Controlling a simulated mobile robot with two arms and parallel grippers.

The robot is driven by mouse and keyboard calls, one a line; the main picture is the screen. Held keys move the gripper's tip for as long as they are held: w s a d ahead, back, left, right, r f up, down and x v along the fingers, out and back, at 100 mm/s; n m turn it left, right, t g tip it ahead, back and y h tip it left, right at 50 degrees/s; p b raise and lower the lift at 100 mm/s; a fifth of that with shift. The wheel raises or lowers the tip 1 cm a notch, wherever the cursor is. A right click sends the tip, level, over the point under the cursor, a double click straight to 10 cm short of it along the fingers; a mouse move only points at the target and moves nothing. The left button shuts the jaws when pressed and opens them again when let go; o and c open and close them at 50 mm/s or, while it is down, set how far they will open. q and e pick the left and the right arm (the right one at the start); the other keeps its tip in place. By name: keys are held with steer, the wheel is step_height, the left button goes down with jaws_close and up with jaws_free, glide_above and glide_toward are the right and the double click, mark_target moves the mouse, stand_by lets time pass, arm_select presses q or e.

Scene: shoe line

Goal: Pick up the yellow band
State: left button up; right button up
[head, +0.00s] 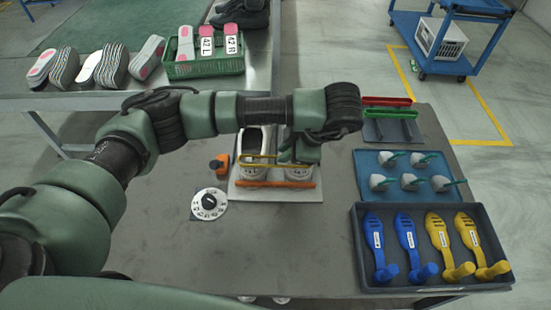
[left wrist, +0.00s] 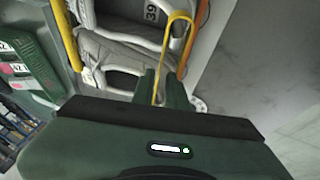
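The yellow band (head: 262,165) is a long, narrow loop above a pair of grey-and-white shoes (head: 253,141) at the table's middle. My left gripper (head: 286,158) is over the shoes. In the left wrist view its two green fingers (left wrist: 161,90) close on one strand of the yellow band (left wrist: 181,17), whose looped end sticks out beyond them. The fingers hide part of the band. An orange band (head: 275,184) runs along the near side of the shoes. My right gripper is not in view.
A rack with red and green bands (head: 387,101) stands at the back right. A blue tray (head: 365,162) and a dark tray (head: 366,287) with blue and yellow tools lie on the right. A round dial (head: 209,204) and orange item (head: 219,164) are left of the shoes.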

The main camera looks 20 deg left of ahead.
arm_select(q)
steer(key=x, duration=0.2)
steer(key=shift+w+a+f, duration=0.1)
steer(key=shift+f, duration=0.15)
jaws_close()
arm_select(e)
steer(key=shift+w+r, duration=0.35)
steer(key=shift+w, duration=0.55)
arm_select(q)
steer(key=shift+r, duration=0.1)
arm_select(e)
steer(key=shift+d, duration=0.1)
